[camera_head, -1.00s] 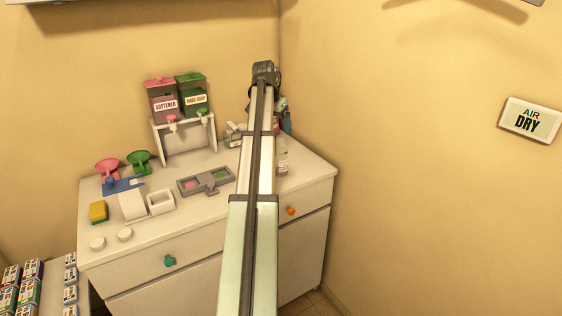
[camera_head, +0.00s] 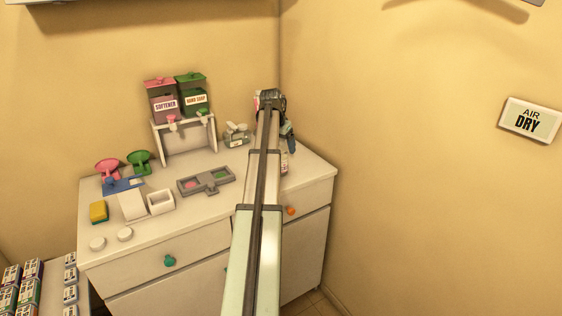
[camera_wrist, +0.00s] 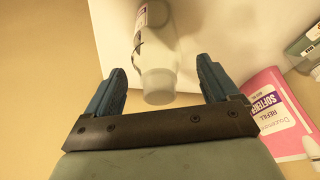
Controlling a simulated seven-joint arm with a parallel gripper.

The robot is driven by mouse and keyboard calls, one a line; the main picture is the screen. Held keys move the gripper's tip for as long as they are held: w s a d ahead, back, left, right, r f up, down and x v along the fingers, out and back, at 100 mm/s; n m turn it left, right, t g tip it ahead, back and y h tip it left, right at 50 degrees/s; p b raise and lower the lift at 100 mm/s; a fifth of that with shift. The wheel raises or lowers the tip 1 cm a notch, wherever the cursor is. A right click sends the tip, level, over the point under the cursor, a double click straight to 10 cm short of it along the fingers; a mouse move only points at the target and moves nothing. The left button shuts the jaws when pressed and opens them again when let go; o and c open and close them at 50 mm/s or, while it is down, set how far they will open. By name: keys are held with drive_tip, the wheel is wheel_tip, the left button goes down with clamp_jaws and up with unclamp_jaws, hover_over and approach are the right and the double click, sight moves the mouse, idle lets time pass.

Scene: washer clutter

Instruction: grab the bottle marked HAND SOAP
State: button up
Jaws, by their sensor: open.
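A pale bottle with a translucent white cap (camera_wrist: 158,75) shows in the wrist view, with part of a dark and red label that I cannot read. My gripper (camera_wrist: 161,66) is open, with one blue finger on each side of the cap end and visible gaps to both. In the head view my gripper (camera_head: 287,132) is at the back right of the cabinet top, mostly hidden by my arm. A small bottle (camera_head: 284,161) shows just right of my arm. A green dispenser marked HAND SOAP (camera_head: 195,99) stands on a white stand.
A pink SOFTENER refill pack (camera_wrist: 279,108) and a grey-green container (camera_wrist: 304,48) lie right of the gripper. A pink SOFTENER dispenser (camera_head: 164,103) stands beside the green one. A grey tray (camera_head: 206,181) sits mid-counter. Walls close off the back and right.

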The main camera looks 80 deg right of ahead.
drive_tip(key=shift+d+f, duration=0.1)
drive_tip(key=shift+f, duration=0.15)
drive_tip(key=c, duration=1.4)
drive_tip(key=shift+r, duration=0.2)
